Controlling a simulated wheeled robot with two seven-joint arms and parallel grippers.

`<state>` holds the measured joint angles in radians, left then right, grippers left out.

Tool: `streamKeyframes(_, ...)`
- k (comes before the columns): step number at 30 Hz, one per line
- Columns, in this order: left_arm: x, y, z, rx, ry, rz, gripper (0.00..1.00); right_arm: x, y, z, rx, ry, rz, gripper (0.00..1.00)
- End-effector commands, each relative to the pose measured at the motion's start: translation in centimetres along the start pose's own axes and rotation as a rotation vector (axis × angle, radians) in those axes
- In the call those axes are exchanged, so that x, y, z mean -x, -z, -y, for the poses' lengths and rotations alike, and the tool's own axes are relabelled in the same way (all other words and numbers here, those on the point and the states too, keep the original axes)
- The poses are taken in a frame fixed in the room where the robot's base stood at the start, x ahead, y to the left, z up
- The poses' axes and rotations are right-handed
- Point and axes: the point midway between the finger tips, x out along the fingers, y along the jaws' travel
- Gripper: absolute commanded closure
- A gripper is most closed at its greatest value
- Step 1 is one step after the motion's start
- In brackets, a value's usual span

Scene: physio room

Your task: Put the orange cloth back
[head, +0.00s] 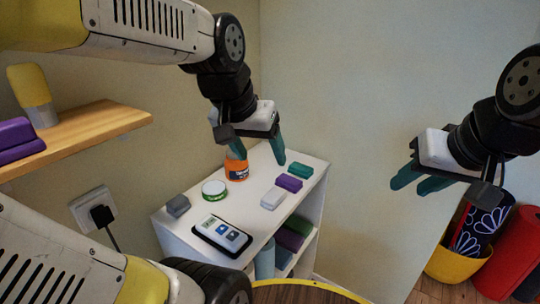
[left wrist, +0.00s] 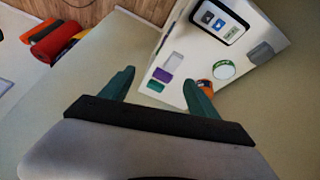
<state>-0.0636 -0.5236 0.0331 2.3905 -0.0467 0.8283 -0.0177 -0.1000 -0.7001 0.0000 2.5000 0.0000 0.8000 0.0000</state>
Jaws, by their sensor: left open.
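I cannot make out an orange cloth in either view. The only orange thing on the white shelf unit (head: 180,232) is a jar-like item with a dark label (head: 237,169), which also shows in the left wrist view (left wrist: 206,86) partly behind a finger. My left gripper (head: 252,150) is open and empty, above the back of the unit near the orange jar. Its teal fingers stand apart in the left wrist view (left wrist: 158,80). My right gripper (head: 416,183) hangs empty in front of the wall at the right, its two fingers apart.
On the unit are small grey, white, purple and teal blocks, a green-rimmed round tin (head: 214,189) and a phone-like device (head: 222,235). A wooden wall shelf (head: 95,125) holds purple items and a bottle. A yellow basket (head: 450,265) and red rolls stand on the floor at right.

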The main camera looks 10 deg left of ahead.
Motion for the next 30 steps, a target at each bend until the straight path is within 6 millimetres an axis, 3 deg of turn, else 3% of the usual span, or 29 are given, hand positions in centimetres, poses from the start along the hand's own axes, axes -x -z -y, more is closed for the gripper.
streamKeyframes(3,1.2,-2.1,-0.6,0.031,-0.029,-0.063,0.30,0.0,0.0,0.0,0.000,0.000,0.000,0.64)
streamKeyframes(8,1.6,-3.2,-1.0,0.050,-0.050,-0.094,0.30,0.0,0.0,0.0,0.000,0.000,0.000,0.64)
streamKeyframes(30,1.6,-3.3,-1.0,0.052,-0.050,-0.096,0.30,0.0,0.0,0.0,0.000,0.000,0.000,0.64)
